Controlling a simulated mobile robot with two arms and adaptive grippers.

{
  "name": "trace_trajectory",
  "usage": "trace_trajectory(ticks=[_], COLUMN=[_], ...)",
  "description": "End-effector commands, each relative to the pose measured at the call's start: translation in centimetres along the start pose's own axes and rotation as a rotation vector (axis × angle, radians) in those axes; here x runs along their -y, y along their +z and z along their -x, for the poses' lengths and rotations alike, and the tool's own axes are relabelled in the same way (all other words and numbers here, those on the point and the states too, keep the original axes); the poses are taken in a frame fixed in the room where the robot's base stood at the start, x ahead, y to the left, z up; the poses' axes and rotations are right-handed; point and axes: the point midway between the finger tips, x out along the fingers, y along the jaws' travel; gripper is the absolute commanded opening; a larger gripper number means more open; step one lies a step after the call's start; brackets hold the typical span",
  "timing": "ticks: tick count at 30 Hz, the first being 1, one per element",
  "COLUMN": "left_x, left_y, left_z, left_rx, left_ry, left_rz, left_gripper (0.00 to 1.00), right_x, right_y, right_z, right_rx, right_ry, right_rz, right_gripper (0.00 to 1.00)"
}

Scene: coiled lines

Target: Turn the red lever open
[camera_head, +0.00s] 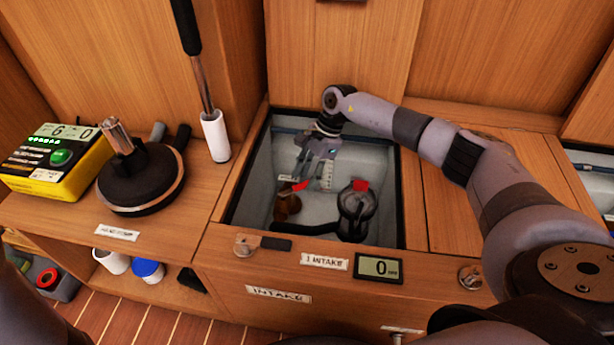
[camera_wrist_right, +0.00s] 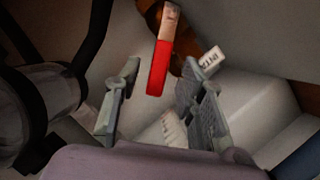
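The red lever (camera_head: 300,186) is inside the open bay in the counter, by a brown valve body (camera_head: 287,204). In the right wrist view the lever (camera_wrist_right: 159,66) shows as a red handle with a pale upper part, pointing down toward the space between my fingers. My right gripper (camera_head: 312,170) reaches down into the bay; in the wrist view its two fingers (camera_wrist_right: 158,92) stand apart, with nothing clamped between them. Whether a finger touches the lever cannot be told. My left gripper is not in view.
A dark strainer pot (camera_head: 356,208) with a red tab stands right of the valve in the bay. The bay's front rim (camera_head: 320,246) carries labels and a display (camera_head: 379,267) reading 0. A yellow box (camera_head: 58,160) and a round black device (camera_head: 141,180) sit on the left counter.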

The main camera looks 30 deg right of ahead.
Motion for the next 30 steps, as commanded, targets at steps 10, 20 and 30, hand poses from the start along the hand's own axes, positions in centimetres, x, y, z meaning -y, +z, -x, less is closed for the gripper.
trace_trajectory(ticks=[10, 20, 30], left_x=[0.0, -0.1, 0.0], left_y=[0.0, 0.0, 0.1], left_z=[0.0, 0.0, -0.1], left_rx=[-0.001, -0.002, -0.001], left_ry=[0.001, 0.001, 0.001], left_rz=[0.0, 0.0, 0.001], left_gripper=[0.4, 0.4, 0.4], right_x=[0.1, 0.1, -0.2], right_y=[2.5, 3.5, 3.4], right_z=[6.2, 8.5, 8.4], right_rx=[0.0, 0.0, -0.012], right_ry=[-0.004, -0.002, -0.002], right_rz=[0.003, 0.001, -0.028], right_gripper=[0.37, 0.37, 0.27])
